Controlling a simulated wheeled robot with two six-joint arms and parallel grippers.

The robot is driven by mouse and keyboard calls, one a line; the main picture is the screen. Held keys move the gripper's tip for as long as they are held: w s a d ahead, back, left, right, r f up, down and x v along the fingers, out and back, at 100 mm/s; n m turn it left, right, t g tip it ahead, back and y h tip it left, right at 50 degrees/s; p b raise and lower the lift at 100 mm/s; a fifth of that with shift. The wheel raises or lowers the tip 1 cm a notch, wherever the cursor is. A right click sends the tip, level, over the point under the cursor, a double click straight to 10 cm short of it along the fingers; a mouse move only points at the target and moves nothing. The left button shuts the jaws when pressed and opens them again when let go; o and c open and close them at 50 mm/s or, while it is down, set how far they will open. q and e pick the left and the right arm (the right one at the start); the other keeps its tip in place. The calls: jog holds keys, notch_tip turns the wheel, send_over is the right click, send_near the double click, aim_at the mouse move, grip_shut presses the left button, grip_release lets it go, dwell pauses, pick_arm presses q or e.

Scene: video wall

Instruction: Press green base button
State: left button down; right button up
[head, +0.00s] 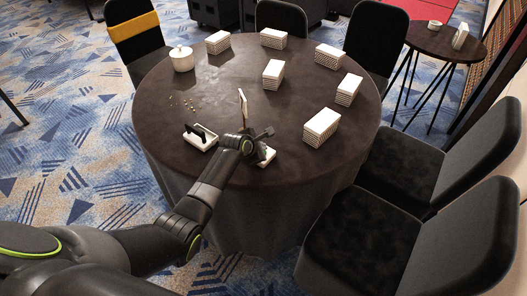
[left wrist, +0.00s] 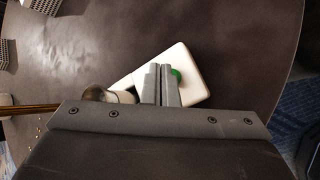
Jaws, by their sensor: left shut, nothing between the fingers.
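A white base (left wrist: 193,72) lies on the dark round table in the left wrist view, with a green button (left wrist: 176,76) on top. My left gripper (left wrist: 161,83) is shut and empty. Its fingertips appear right beside the green button, at its left edge; I cannot tell whether they touch. In the head view, the white base (head: 267,156) shows partly behind my left gripper (head: 256,137), and the button is hidden there. My right gripper is not in view.
The round table (head: 210,80) also holds a white lidded pot (head: 181,59), several white patterned boxes (head: 321,127), and a white tray with a black handle (head: 199,137). Black chairs (head: 400,165) surround the table.

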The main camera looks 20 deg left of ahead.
pick_arm(q)
jog(key=shift+f, duration=0.1)
dwell(0.3)
jog(key=shift+f, duration=0.35)
dwell(0.3)
jog(key=shift+r+p, duration=0.45)
jog(key=shift+p, duration=0.3)
notch_tip(320, 180, up, 6)
jog(key=p, duration=0.7)
